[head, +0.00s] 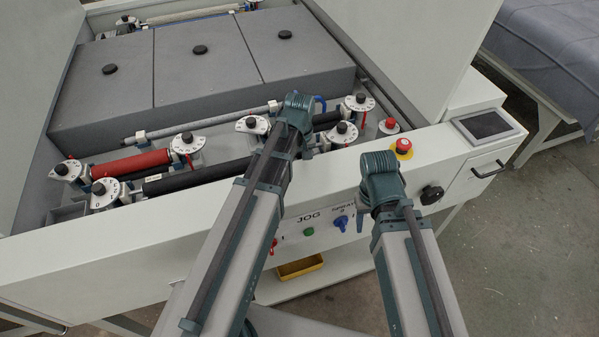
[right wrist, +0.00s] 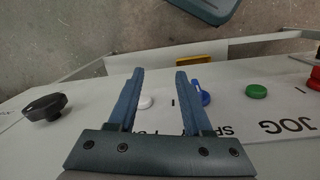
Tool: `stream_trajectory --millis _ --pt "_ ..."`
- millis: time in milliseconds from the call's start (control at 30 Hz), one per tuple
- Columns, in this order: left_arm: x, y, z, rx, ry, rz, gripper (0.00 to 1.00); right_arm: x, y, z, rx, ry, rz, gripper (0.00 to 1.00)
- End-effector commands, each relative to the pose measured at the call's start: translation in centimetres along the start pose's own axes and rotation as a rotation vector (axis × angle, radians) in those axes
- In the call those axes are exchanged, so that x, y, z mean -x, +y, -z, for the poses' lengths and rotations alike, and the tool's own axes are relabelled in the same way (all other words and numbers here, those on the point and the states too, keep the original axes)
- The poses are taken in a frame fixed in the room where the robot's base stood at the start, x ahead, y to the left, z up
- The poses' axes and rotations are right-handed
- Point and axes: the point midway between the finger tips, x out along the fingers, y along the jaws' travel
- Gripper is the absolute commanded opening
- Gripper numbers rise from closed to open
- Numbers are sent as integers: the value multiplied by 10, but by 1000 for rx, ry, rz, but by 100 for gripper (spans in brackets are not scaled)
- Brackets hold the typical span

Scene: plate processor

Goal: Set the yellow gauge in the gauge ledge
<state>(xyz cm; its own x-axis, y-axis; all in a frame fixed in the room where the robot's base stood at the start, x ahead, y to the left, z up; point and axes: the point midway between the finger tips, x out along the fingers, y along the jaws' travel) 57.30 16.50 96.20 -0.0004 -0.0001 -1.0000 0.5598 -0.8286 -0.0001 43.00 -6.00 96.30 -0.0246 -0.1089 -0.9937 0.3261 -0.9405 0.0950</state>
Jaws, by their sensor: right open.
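A yellow piece (head: 300,267) shows below the machine's front panel, near a pale lower shelf. It also shows in the right wrist view (right wrist: 195,61), partly hidden at the panel's edge. It looks like a shallow tray; I cannot tell whether it is the gauge or the gauge ledge, and no other yellow gauge is plain to see. My right gripper (right wrist: 159,73) is open and empty in the right wrist view, its fingers over the front panel, apart from the yellow piece.
The front panel (head: 150,255) carries a blue knob (head: 341,222), a green button (head: 307,231), a black knob (head: 431,194) and a red stop button (head: 403,146). Rollers with dials, including a red roller (head: 131,163), lie behind it. A handle (head: 487,169) sticks out right.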

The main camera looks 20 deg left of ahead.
Motion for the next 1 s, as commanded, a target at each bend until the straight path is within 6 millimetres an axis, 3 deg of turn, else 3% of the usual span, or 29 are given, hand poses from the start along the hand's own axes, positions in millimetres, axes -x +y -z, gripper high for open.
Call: stream_trajectory --millis 33,567,600,700,767,1000 --pt "-7 0 0 0 0 0 0 -7 -1 0 0 0 0 50" --pt "-13 0 0 0 0 0 0 -13 -1 1 0 0 0 50" --pt "-12 0 0 0 0 0 52 -12 -1 1 0 0 0 50" --pt "-11 0 0 0 0 0 70 -11 -1 1 0 0 0 50" --pt "-11 0 0 0 0 0 76 -11 -1 1 0 0 0 50" --pt "-11 0 0 0 0 0 76 -11 -1 1 0 0 0 50"
